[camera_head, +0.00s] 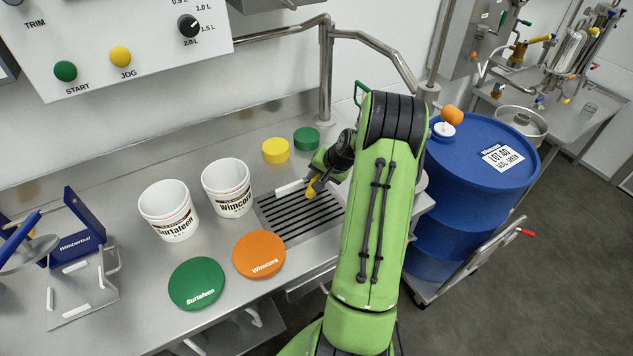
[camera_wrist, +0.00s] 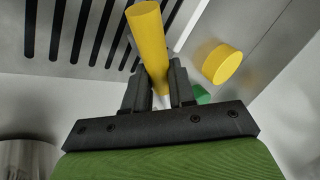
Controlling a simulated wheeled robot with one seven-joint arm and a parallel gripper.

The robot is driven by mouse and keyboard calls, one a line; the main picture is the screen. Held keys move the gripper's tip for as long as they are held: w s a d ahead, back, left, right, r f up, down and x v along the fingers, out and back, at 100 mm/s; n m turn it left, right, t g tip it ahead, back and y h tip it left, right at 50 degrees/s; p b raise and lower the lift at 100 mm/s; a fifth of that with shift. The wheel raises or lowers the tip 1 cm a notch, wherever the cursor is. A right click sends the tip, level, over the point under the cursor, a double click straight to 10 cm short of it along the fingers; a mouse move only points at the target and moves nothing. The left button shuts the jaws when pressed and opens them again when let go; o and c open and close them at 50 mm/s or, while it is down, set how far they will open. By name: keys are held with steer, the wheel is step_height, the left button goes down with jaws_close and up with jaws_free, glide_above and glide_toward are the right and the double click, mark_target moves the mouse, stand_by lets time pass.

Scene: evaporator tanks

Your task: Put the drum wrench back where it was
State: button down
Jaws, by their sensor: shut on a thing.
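My gripper (camera_head: 318,183) is low over the slotted drain grate (camera_head: 290,232) in the bench. It is shut on a yellow-handled tool, which I take to be the drum wrench (camera_head: 311,188). In the wrist view the wrench's yellow end (camera_wrist: 149,45) sticks out beyond the fingers (camera_wrist: 160,92), and a pale part shows between them. The rest of the wrench is hidden. I cannot tell whether it touches the grate.
A yellow disc (camera_head: 276,150) and a green disc (camera_head: 306,138) lie behind the grate. Two white buckets (camera_head: 167,212) (camera_head: 228,188) stand left of it. Green (camera_head: 197,284) and orange (camera_head: 260,255) lids lie in front. A pipe (camera_head: 326,70) rises behind. A blue stand (camera_head: 85,225) is far left.

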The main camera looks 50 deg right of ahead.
steer(key=shift+f, duration=0.7)
steer(key=shift+r, duration=0.15)
steer(key=c, duration=0.9)
jaws_free()
steer(key=shift+f, duration=0.2)
steer(key=shift+c, duration=0.2)
steer(key=shift+r, duration=0.1)
